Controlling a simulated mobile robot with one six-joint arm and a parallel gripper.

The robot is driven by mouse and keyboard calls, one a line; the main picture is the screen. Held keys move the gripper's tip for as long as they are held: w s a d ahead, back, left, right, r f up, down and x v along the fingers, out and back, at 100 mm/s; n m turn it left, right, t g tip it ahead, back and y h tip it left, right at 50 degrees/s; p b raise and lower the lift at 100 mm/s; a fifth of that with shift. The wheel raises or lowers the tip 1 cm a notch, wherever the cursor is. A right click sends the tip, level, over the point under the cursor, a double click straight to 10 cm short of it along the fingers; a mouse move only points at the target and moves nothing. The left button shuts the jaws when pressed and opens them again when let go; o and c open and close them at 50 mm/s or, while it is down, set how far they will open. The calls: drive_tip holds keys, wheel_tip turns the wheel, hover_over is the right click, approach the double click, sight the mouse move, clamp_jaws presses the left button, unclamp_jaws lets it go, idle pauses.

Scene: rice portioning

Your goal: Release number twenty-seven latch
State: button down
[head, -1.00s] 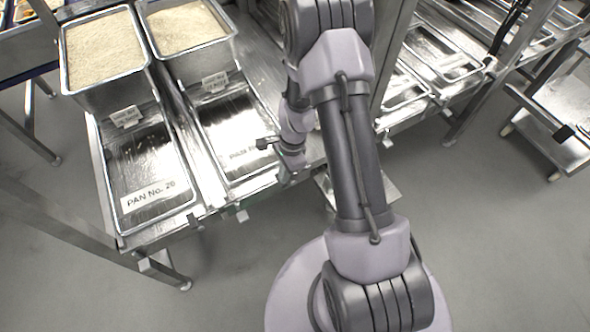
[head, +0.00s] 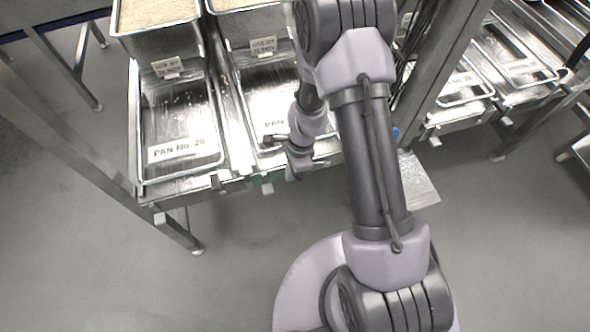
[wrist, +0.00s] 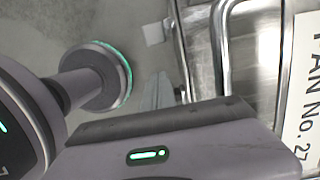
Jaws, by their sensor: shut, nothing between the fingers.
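The pan labelled 27 (wrist: 301,95) shows its label and rounded metal rim at the right of the wrist view. In the head view this pan (head: 247,90) is partly covered by my arm. A small metal tab (head: 267,188) sticks out from the rail below it, perhaps its latch. A pale tab (wrist: 153,33) also shows by the rail in the wrist view; I cannot tell which pan it belongs to. My gripper (head: 297,168) is shut and empty, to the right of the tab in the head view. I see no contact with the tab.
Deep rice pans (head: 160,40) stand behind. A steel upright (head: 452,75) rises right of my arm. The grey floor in front is clear.

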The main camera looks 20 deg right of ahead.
drive_tip(key=shift+a+f+b, duration=0.25)
drive_tip(key=shift+f+b, duration=0.1)
drive_tip(key=shift+f, duration=0.3)
